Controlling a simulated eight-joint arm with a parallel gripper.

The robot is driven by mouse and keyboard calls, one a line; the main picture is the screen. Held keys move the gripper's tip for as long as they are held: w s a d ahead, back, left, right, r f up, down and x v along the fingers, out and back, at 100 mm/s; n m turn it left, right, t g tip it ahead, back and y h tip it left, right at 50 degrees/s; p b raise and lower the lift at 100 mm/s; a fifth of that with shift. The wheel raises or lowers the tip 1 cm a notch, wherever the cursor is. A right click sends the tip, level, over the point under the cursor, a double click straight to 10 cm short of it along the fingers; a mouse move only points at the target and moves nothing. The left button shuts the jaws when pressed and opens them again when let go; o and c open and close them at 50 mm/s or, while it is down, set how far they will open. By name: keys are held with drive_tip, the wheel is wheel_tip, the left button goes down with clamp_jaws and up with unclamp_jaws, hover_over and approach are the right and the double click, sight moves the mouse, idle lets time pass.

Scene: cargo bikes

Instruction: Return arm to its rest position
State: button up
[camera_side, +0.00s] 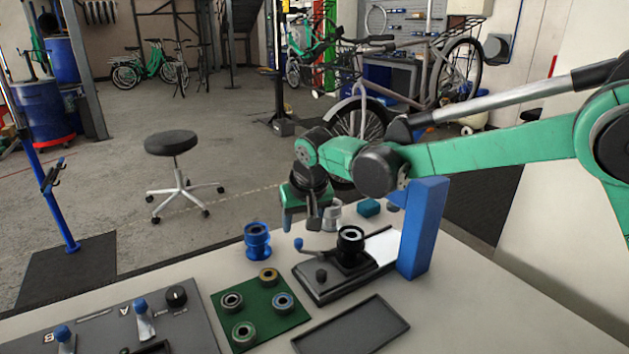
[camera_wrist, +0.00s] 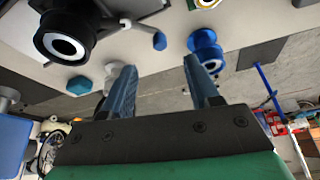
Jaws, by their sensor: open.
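My gripper (camera_side: 302,222) hangs above the far part of the bench in the side view, fingers pointing down. In the wrist view my gripper (camera_wrist: 158,62) has its two blue-grey fingers apart, with nothing between them. A black ring-shaped part (camera_side: 350,243) sits upright in a dark fixture (camera_side: 322,287) to the right of and nearer than the gripper; the part also shows at upper left in the wrist view (camera_wrist: 66,40). A blue flanged spool (camera_side: 257,240) stands on the bench to the gripper's left, and near the right finger in the wrist view (camera_wrist: 204,42).
A green mat (camera_side: 262,315) holds several rings. An empty dark tray (camera_side: 352,328) lies in front. A blue post (camera_side: 424,228) rises right of the fixture. A teal block (camera_side: 369,207) lies behind it. A control panel (camera_side: 105,335) with levers is at left. A stool (camera_side: 172,145) stands beyond the bench.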

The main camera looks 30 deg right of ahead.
drive_tip(key=s+d+r+n+t, duration=0.1)
drive_tip(key=s+d+r, duration=0.5)
drive_tip(key=s, duration=0.3)
drive_tip(key=s+d+f+n+t+y, duration=0.1)
drive_tip(key=s+d+f, duration=0.1)
drive_tip(key=s, duration=0.7)
drive_tip(key=shift+s+d+t, duration=0.35)
drive_tip(key=shift+d+t, duration=0.05)
drive_tip(key=shift+d, duration=0.15)
